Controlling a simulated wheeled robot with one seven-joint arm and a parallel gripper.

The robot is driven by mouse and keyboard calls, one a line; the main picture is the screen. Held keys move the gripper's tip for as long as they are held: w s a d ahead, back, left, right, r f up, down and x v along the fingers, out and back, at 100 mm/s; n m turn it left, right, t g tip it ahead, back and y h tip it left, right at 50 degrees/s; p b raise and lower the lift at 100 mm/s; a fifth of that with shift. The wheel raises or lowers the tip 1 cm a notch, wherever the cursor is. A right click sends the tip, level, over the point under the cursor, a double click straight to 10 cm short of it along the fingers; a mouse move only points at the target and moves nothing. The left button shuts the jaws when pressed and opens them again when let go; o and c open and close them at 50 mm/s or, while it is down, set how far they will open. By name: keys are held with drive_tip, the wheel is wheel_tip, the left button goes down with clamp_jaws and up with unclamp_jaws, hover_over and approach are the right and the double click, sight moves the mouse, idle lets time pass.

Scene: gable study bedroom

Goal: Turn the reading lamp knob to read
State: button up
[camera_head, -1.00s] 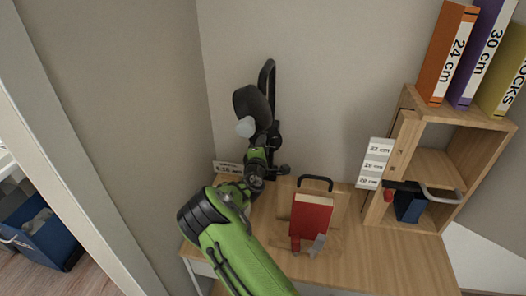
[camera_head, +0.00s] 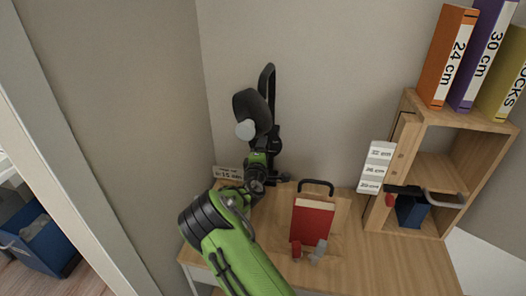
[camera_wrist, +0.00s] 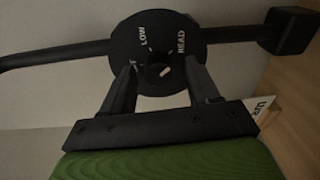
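The reading lamp (camera_head: 252,108) is black with a pale bulb and stands at the back left of the desk against the wall. In the wrist view its round black dial plate (camera_wrist: 158,48) carries white words, "LOW" at upper left and one like "READ" at right. The small dark knob (camera_wrist: 160,74) with a white pointer mark sits at the plate's centre. My gripper (camera_wrist: 160,78) faces the plate, one finger on each side of the knob. The fingers are apart, with gaps visible beside the knob. In the head view my gripper is mostly hidden at the lamp's base.
A red book (camera_head: 312,220) stands on the desk (camera_head: 390,262) right of my arm, with small red and grey pieces before it. A wooden shelf (camera_head: 462,120) with binders is at the right. A small sign (camera_head: 228,173) stands by the left wall. The front right desktop is clear.

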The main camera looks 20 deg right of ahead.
drive_tip(key=b+v, duration=0.1)
drive_tip(key=v, duration=1.4)
drive_tip(key=shift+s+a, duration=0.25)
drive_tip(key=shift+s, duration=0.1)
